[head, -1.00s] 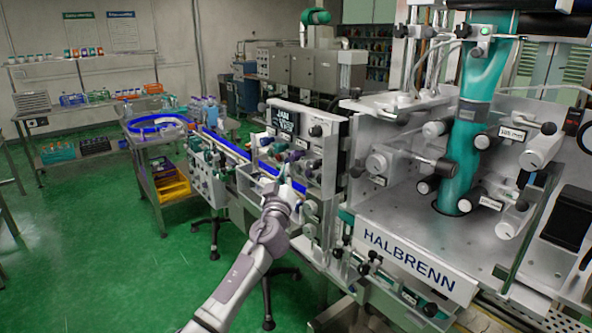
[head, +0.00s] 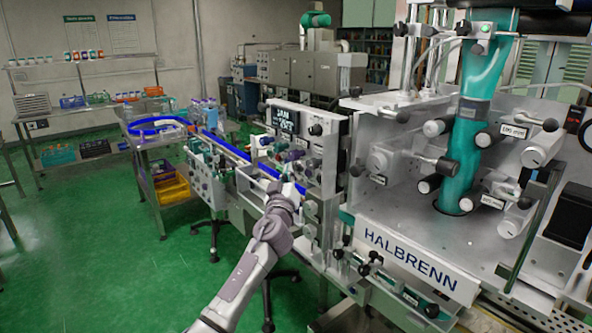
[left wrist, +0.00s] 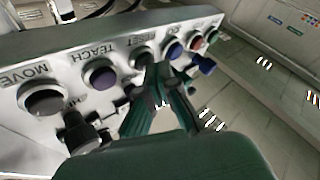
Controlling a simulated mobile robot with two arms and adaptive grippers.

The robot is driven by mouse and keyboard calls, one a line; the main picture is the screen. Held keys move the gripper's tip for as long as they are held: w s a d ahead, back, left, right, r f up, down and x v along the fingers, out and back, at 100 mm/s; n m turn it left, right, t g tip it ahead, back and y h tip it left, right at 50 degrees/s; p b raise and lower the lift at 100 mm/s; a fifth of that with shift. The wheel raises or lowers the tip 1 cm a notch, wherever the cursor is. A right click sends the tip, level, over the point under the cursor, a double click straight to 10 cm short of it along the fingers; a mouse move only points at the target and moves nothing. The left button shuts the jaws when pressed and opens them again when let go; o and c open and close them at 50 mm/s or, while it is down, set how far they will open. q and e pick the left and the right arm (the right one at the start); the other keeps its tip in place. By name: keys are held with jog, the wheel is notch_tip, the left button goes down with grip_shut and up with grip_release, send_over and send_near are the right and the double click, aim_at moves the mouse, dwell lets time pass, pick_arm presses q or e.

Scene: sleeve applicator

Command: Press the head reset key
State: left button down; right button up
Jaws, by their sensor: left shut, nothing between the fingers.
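A large key (left wrist: 43,98) sits by the label MOVE and a purple-grey key (left wrist: 100,75) by TEACH. In the head view my left gripper (head: 291,186) is at the control panel beside the conveyor. My right gripper is not in view.
Blue, red and other keys (left wrist: 173,49) continue the row to the right. A black knob (left wrist: 82,130) sticks out below the TEACH key. In the head view the HALBRENN machine (head: 420,265) stands close on the right, a blue-edged conveyor (head: 225,146) behind. Green floor is open at left.

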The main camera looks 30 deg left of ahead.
pick_arm(q)
jog(key=shift+w, duration=0.15)
dwell(0.6)
jog(key=shift+s+a, duration=0.2)
jog(key=shift+s, duration=0.55)
jog(key=s, duration=0.1)
jog(key=s+a+p, duration=0.1)
jog(key=s, duration=0.1)
jog(key=s+a, duration=0.1)
jog(key=shift+s, duration=0.3)
dwell(0.5)
